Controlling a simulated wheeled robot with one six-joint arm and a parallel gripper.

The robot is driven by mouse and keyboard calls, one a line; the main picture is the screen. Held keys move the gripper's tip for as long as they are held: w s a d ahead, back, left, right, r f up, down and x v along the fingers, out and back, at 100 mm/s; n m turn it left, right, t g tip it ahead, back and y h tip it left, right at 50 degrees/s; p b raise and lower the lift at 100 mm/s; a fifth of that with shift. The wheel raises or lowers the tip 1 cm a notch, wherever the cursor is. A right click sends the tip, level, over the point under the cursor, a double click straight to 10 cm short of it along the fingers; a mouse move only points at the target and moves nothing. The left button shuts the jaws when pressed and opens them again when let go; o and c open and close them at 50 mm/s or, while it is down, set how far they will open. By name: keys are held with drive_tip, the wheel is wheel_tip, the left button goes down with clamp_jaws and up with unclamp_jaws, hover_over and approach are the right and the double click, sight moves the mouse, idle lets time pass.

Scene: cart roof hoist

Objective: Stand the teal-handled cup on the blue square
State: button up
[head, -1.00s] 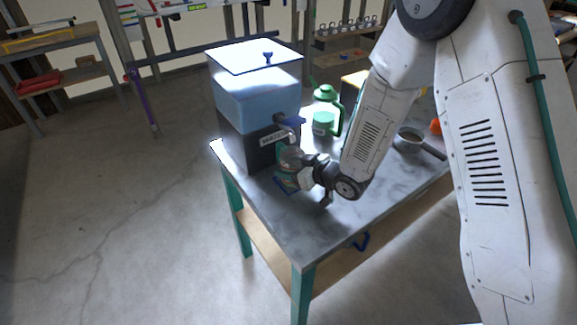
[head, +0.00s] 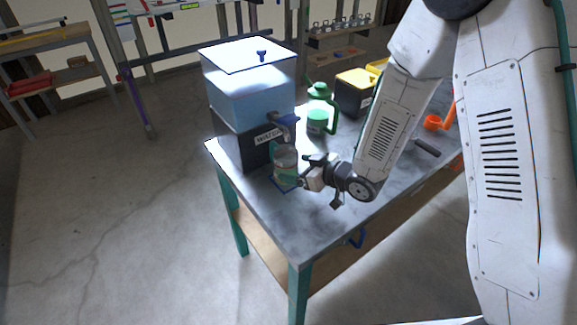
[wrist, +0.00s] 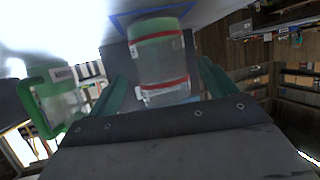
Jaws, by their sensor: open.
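The cup (head: 286,163) is a clear vessel with a green lower part, upright under the water dispenser's tap. In the wrist view the cup (wrist: 160,62) shows red bands; no handle can be made out clearly. The blue square (head: 287,188) is an outline on the tabletop at the cup's foot; its blue edge also shows in the wrist view (wrist: 122,20). The cup appears to stand within it. My gripper (head: 303,183) is open, just right of the cup. In the wrist view its teal fingers show on both sides of the cup; contact cannot be told.
The water dispenser (head: 250,95) stands directly behind the cup. A green bottle (head: 318,112), a yellow-and-black box (head: 354,92), a dark handle (head: 426,147) and an orange item (head: 434,122) are farther back. The table's front (head: 300,235) is clear.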

drive_tip(key=v, duration=0.7)
drive_tip(key=s+d+r+m+g+h, duration=0.1)
drive_tip(key=s+d+r+m+h, duration=0.15)
drive_tip(key=d+r+h, duration=0.45)
drive_tip(key=s+d+r+m+h, duration=0.1)
drive_tip(key=d+r+m+h, duration=0.2)
drive_tip(key=d+r, duration=0.45)
drive_tip(key=s+d+r+m+g, duration=0.1)
drive_tip(key=s+r+m+g, duration=0.1)
drive_tip(key=s, duration=1)
drive_tip(key=s+d+r+m+g, duration=0.1)
drive_tip(key=s+r+g, duration=0.3)
drive_tip(key=s, duration=0.8)
drive_tip(key=shift+s+d+r+m+g, duration=0.2)
drive_tip(key=shift+d+r+m+g, duration=0.15)
drive_tip(key=shift+r+m, duration=0.3)
